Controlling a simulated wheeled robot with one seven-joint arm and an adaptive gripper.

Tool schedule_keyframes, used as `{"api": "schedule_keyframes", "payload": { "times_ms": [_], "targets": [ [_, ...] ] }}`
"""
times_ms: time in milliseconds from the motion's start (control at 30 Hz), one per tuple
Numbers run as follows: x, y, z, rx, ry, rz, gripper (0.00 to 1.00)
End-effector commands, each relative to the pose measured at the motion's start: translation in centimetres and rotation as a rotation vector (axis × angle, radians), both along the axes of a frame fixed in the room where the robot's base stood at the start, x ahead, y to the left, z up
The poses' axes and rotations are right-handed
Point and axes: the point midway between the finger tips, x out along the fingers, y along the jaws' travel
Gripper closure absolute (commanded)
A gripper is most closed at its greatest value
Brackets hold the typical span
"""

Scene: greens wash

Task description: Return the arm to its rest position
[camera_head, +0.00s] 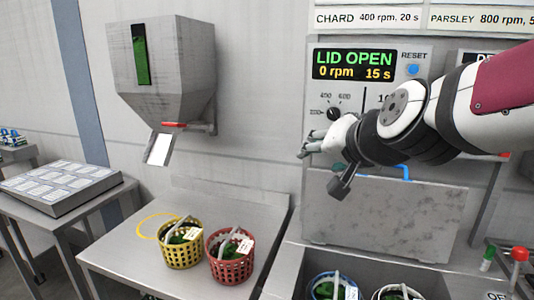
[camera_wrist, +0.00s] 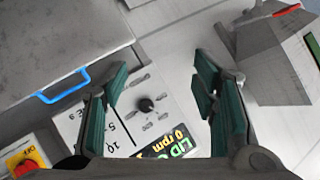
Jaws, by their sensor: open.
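My gripper (camera_head: 322,168) is open and empty at the end of my arm, which reaches in from the right. It is raised in front of the washer control panel (camera_head: 321,72). In the wrist view its two green-padded fingers (camera_wrist: 160,80) stand apart with nothing between them. The panel's black dial (camera_wrist: 146,105) appears beyond the gap. The display (camera_head: 354,65) reads LID OPEN, 0 rpm, 15 s. My arm hides part of the panel.
A yellow basket (camera_head: 181,258) and a red basket (camera_head: 229,270) with greens stand on the steel table (camera_head: 140,262). A hopper (camera_head: 165,70) hangs above it. A blue handle (camera_wrist: 62,97) is near my gripper.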

Motion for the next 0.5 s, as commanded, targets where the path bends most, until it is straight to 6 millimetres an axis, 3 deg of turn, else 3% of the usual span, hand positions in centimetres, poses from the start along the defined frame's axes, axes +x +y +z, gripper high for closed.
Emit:
{"api": "schedule_keyframes", "payload": {
  "times_ms": [33, 300, 400, 500],
  "targets": [
    [-2.9, -0.7, -0.5, -0.05, 0.051, 0.042, 0.47],
    [-18.2, -5.0, -6.5, -0.346, 0.395, 0.223, 0.47],
    [-22.4, -6.7, -8.0, -0.421, 0.5, 0.248, 0.47],
    [-25.2, -7.8, -9.0, -0.468, 0.573, 0.259, 0.47]
  ]
}}
